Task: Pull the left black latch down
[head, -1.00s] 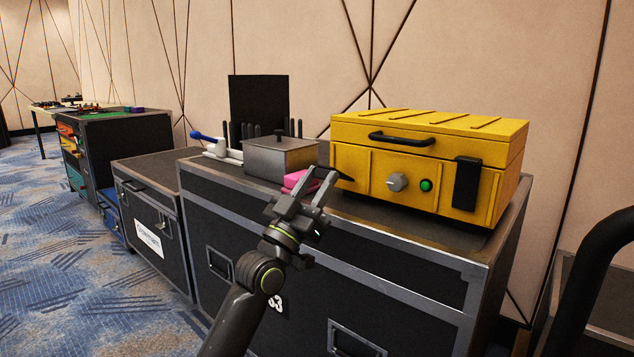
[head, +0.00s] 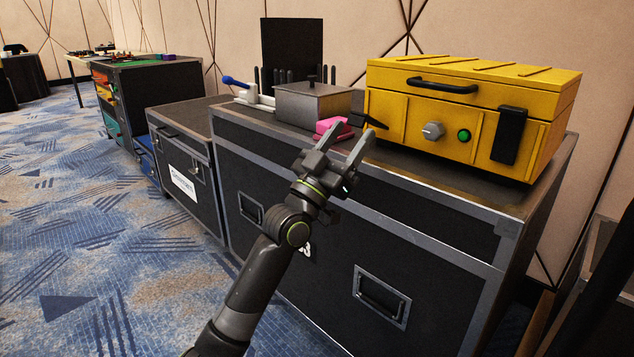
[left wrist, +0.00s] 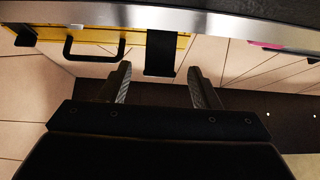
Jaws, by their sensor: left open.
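The yellow box (head: 465,118) stands on a black flight case. Its left black latch (head: 369,121) sticks out from the front at the left side, partly hidden by my gripper. My left gripper (head: 354,126) is open in front of it. In the left wrist view the left latch (left wrist: 160,52) shows between the two open fingers (left wrist: 160,72), just beyond their tips; I see no clear contact. The right black latch (head: 509,136) lies flat against the box front. My right gripper is not in view.
The box front has a black handle (head: 442,85), a grey knob (head: 433,131) and a green button (head: 464,136). A pink object (head: 330,127) and a grey lidded box (head: 312,103) lie left of it. The flight case (head: 300,190) fills the space below my gripper.

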